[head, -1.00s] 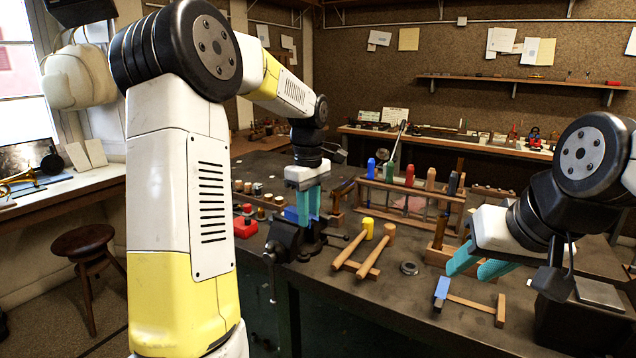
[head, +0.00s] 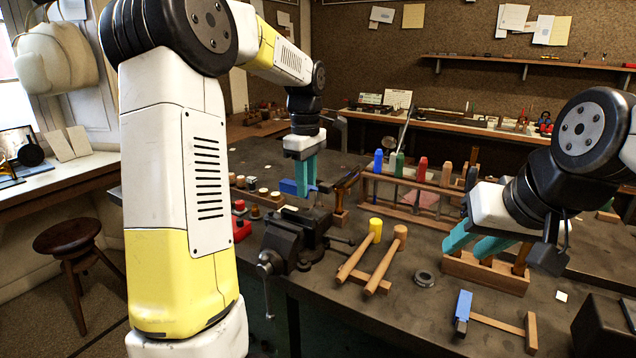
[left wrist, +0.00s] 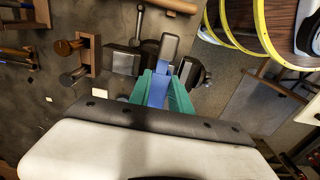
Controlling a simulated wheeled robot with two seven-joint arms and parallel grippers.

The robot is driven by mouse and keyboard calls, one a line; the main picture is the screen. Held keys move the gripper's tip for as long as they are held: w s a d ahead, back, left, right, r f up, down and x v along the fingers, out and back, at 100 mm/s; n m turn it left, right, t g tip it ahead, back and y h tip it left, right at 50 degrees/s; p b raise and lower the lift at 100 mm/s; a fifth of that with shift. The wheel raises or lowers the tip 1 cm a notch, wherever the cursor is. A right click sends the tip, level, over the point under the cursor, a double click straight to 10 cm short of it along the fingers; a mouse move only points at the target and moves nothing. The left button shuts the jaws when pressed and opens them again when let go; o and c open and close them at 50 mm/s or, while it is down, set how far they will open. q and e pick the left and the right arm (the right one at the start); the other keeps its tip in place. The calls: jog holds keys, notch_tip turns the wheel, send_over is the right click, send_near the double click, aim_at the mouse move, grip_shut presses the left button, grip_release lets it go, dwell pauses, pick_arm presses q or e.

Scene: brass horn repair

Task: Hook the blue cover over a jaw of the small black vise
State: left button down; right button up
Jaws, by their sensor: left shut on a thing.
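The blue cover (head: 289,187) is held between the teal fingers of my left gripper (head: 306,186); it also shows between the fingers in the left wrist view (left wrist: 157,90). In the head view it appears above the small black vise (head: 288,240), with a visible gap below it. In the left wrist view the vise (left wrist: 122,61) lies behind the cover and fingers, which partly hide it. The cover is apart from the jaws. My right gripper (head: 474,242) has its fingers apart and appears empty, above the bench at the right.
Two mallets (head: 372,262) lie right of the vise, with a dark ring (head: 424,278) beyond. A tool rack (head: 410,205) stands behind. Bare bench lies in front of the ring.

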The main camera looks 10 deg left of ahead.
aim_at(307, 217)
pick_arm(q)
jog(key=shift+f, duration=2.4)
jog(key=shift+f, duration=1.6)
jog(key=shift+s, duration=0.1)
dwell(0.3)
jog(key=c, duration=1.1)
grip_release()
